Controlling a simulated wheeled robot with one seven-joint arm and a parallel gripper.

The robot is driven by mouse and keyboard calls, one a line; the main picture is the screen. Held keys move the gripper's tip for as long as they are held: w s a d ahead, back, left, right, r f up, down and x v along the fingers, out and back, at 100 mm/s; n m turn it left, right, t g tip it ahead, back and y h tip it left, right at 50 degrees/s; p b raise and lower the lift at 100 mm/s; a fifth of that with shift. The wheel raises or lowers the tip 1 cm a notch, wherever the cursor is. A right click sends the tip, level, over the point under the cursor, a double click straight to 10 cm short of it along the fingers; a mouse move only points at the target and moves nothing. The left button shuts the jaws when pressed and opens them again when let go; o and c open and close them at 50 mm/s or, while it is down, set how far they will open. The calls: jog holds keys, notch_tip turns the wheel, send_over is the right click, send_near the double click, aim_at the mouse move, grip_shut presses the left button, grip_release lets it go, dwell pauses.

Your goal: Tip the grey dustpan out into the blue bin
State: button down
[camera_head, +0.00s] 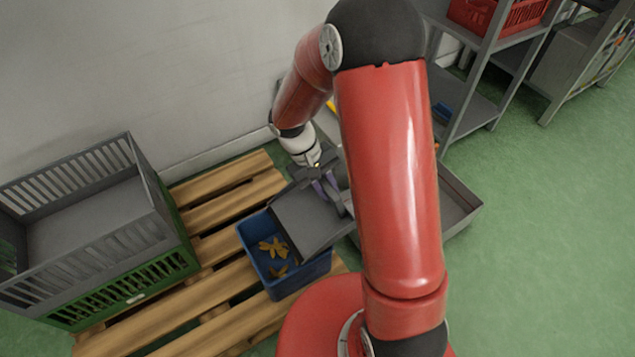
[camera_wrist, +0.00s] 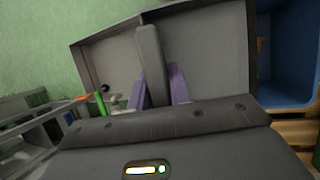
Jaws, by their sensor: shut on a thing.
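My gripper (camera_head: 325,188) is shut on the handle of the grey dustpan (camera_head: 306,222). In the wrist view its purple fingers (camera_wrist: 162,88) stand on both sides of the dustpan's handle (camera_wrist: 150,60). The pan is tilted, with its left edge over the right part of the blue bin (camera_head: 259,262). The face of the pan turned to the head view looks bare. Yellow-brown leaf-like scraps (camera_head: 272,247) lie inside the bin. The bin also shows at the right of the wrist view (camera_wrist: 290,55). The pan hides the bin's right part.
The bin stands on a wooden pallet (camera_head: 222,245). A grey crate (camera_head: 95,215) on a green crate (camera_head: 135,285) stands to its left. A grey tray (camera_head: 458,200) lies right of my arm, near a metal shelf (camera_head: 465,110) with a red crate (camera_head: 500,14). A wall is behind.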

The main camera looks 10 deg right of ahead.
jog(key=d+f+y, duration=0.1)
jog(key=d+f+y+p, duration=0.1)
jog(key=f, duration=0.1)
jog(key=shift+w+d+g, duration=0.3)
jog(key=shift+w+g, duration=0.05)
jog(key=shift+g, duration=0.05)
jog(key=shift+w+d+n+y+p, duration=0.1)
jog(key=shift+n+y+p, duration=0.2)
jog(key=shift+y+p, duration=0.2)
jog(key=shift+r+p, duration=1.05)
jog(key=shift+r, duration=1.2)
